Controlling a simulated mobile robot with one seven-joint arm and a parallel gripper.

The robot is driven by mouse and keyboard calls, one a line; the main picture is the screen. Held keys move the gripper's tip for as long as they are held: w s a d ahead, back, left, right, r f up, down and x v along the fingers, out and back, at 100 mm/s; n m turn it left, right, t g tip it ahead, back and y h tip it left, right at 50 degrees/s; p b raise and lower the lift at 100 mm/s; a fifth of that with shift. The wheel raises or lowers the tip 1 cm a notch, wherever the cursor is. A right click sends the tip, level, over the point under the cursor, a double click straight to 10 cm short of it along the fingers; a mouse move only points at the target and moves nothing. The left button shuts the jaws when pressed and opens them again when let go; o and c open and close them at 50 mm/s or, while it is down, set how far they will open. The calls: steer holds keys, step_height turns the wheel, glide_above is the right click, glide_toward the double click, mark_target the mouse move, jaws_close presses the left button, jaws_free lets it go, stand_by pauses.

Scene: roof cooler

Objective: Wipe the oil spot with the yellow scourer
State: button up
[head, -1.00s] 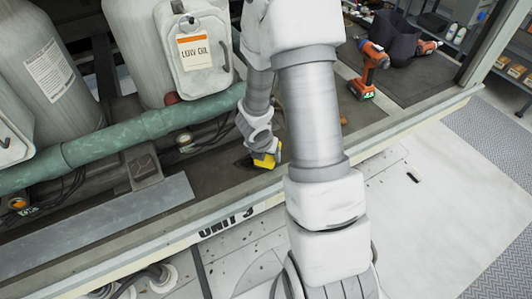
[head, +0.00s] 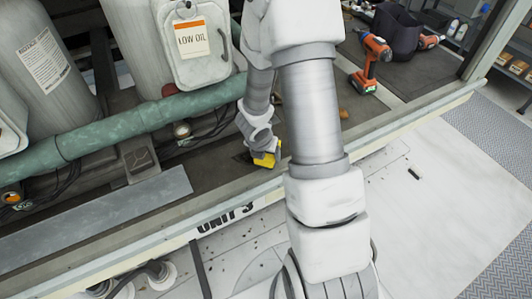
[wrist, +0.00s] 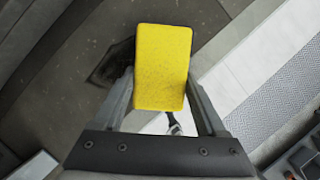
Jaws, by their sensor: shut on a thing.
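The yellow scourer (wrist: 162,68) is held between the two fingers of my gripper (wrist: 160,95) in the wrist view. In the head view the scourer (head: 265,159) shows below my gripper (head: 262,150), low over the unit's floor near its front edge. The oil spot (wrist: 112,64) is a dark patch on the floor, seen in the wrist view to the left of the scourer and partly hidden by it and a finger. In the head view a bit of the dark spot (head: 240,156) shows left of the scourer. I cannot tell whether the scourer touches the floor.
A green pipe (head: 120,130) runs behind the gripper, below a tank with a LOW OIL tag (head: 190,40). An orange drill (head: 372,62) and a dark bag (head: 396,35) stand to the right. The front rail (head: 130,245) borders the floor.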

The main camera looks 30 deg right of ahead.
steer(key=shift+f+b, duration=0.95)
steer(key=shift+b, duration=0.05)
steer(key=shift+r, duration=0.1)
